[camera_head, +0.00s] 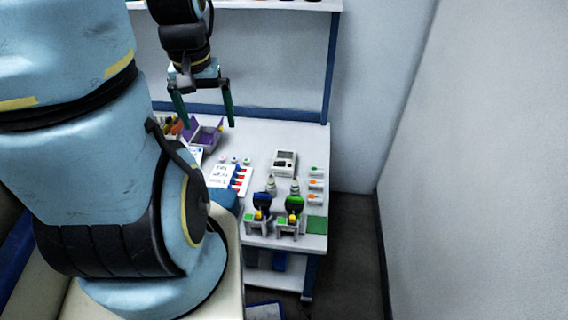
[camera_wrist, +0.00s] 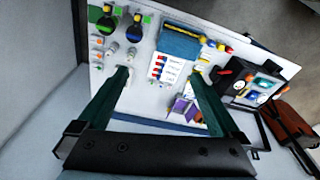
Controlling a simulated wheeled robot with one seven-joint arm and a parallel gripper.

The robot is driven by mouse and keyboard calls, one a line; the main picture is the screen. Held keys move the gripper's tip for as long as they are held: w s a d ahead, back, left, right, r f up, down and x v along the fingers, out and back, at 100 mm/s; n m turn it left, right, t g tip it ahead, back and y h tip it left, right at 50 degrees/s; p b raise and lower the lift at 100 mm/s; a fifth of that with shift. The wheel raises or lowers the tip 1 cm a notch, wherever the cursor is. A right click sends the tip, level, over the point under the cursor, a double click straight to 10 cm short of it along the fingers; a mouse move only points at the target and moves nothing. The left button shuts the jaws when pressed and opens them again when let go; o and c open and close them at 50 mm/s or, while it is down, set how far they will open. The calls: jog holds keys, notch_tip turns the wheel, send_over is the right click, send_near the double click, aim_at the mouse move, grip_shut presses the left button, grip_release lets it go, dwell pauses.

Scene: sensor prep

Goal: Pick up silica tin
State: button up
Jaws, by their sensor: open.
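My gripper (camera_head: 205,122) is open and empty, held above the back of the white worktable (camera_head: 260,137). Its two green fingers point down, well apart. In the wrist view my gripper (camera_wrist: 158,74) spreads over the table, with nothing between the fingers held. I cannot tell for sure which thing is the silica tin. Small round pieces lie in a dark open case (camera_wrist: 250,88) at the right of the wrist view, and several small round items sit near the white card; any label is too small to read.
A purple open box (camera_head: 207,135), a white card with red and blue pieces (camera_head: 230,178), a grey device (camera_head: 285,162) and two stands with blue and green tops (camera_head: 287,225) crowd the table. A shelf (camera_head: 270,4) runs above. A wall stands at the right.

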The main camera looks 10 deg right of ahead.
dwell(0.4)
jog(key=w+d+f+b, duration=0.4)
jog(key=w+d+f, duration=0.2)
jog(key=w, duration=0.3)
jog(key=m+g+b, duration=0.2)
jog(key=b, duration=0.6)
send_over(317, 169)
jog(key=f, duration=3)
jog(key=shift+s+a+f, duration=0.2)
jog(key=shift+s+a, duration=0.05)
jog(key=shift+w+d+f+p, duration=0.2)
jog(key=shift+f+p, duration=0.25)
jog(key=shift+f, duration=1.1)
jog(key=shift+w+d+f+p, duration=0.15)
jog(key=shift+f+p, duration=0.25)
jog(key=shift+f, duration=1.1)
jog(key=shift+s, duration=0.1)
jog(key=shift+c, duration=0.2)
jog(key=c, duration=1.2)
